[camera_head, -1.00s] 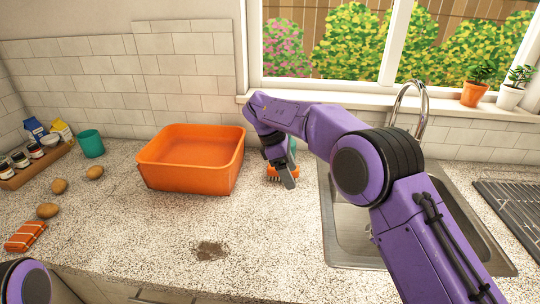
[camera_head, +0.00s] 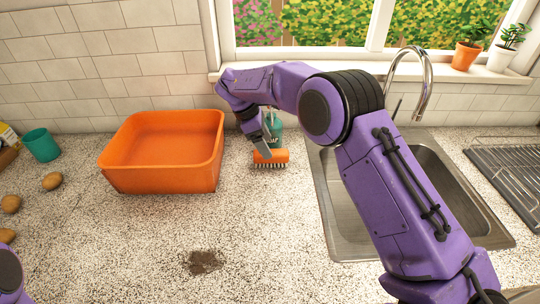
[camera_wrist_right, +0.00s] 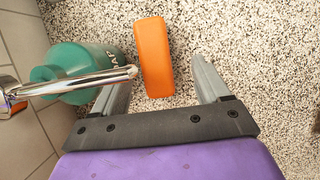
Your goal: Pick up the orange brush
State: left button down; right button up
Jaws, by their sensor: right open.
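The orange brush (camera_head: 272,156) lies on the speckled counter, dark bristles facing the front, between the orange tub and the sink. My right gripper (camera_head: 262,148) is open and above it, with one finger overlapping it in the head view. In the right wrist view the brush (camera_wrist_right: 153,57) appears between the two fingers (camera_wrist_right: 160,68), nearer the left one, with nothing gripped. I cannot tell how far the fingertips are above the counter. My left gripper is out of view; only a piece of my left arm shows at the bottom left.
A teal soap bottle (camera_head: 274,125) stands right behind the brush; its chrome spout (camera_wrist_right: 80,86) crosses the left finger in the wrist view. The orange tub (camera_head: 160,179) is on the left, the sink (camera_head: 335,210) on the right. The front counter is clear except for a brown stain (camera_head: 203,262).

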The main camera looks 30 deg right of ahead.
aim_at(281, 156)
jog(key=p+x, duration=0.1)
jog(key=x, duration=0.1)
jog(key=w+p+x, duration=0.1)
jog(key=x, duration=0.1)
jog(key=shift+d+f, duration=0.25)
jog(key=shift+f, duration=0.15)
jog(key=shift+s+d+f+p, duration=0.1)
jog(key=shift+f+p, duration=0.2)
jog(key=shift+f, duration=0.05)
jog(key=shift+s, duration=0.25)
jog(key=shift+w+f, duration=0.15)
jog(key=shift+f+b, duration=0.1)
jog(key=shift+b, duration=0.65)
jog(key=c, duration=1.1)
